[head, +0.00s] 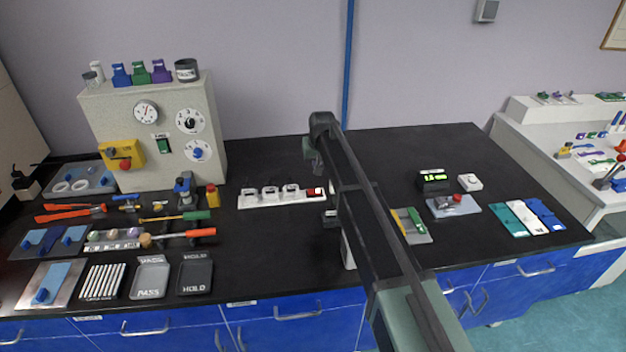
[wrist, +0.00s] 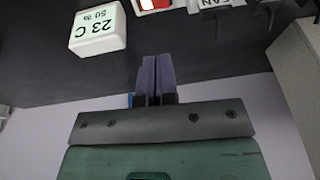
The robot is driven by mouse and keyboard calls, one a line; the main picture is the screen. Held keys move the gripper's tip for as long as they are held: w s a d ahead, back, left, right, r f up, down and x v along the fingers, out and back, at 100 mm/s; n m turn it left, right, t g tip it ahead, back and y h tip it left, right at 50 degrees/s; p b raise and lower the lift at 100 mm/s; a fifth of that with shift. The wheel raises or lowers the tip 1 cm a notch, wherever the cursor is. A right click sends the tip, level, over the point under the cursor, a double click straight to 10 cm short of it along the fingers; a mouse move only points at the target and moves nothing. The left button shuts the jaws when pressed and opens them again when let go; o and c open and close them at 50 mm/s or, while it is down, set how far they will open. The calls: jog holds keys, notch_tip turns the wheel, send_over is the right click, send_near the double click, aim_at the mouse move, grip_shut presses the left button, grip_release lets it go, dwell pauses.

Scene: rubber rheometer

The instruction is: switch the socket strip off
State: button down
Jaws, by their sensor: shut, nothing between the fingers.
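The white socket strip (head: 256,202) lies on the black bench in the middle of the head view, with several plugs in it. Its red rocker switch (head: 314,191) is at the right end. In the wrist view the red switch (wrist: 153,4) is cut by the top edge, straight beyond my fingertips, with part of the strip beside it. My gripper (wrist: 155,58) is shut and empty, its purple-grey fingers together and apart from the switch. In the head view my arm's end hangs above and behind the switch. Which way the rocker is tipped cannot be told.
A white display block reading 23 C, 50 % (wrist: 97,30) stands close to my fingers. The grey machine cabinet (head: 152,165) is left of the strip. The wall (head: 270,90) is close behind. Small devices (head: 434,181) stand to the right.

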aim_at(311, 192)
jog(key=b+x, duration=0.4)
jog(key=s+b+x, duration=0.1)
jog(key=b+x, duration=0.3)
jog(key=x, duration=0.1)
jog(key=b+x, duration=0.4)
jog(key=b, duration=0.1)
jog(key=shift+s+f, duration=0.1)
jog(key=shift+f, duration=0.4)
jog(key=shift+r, duration=0.1)
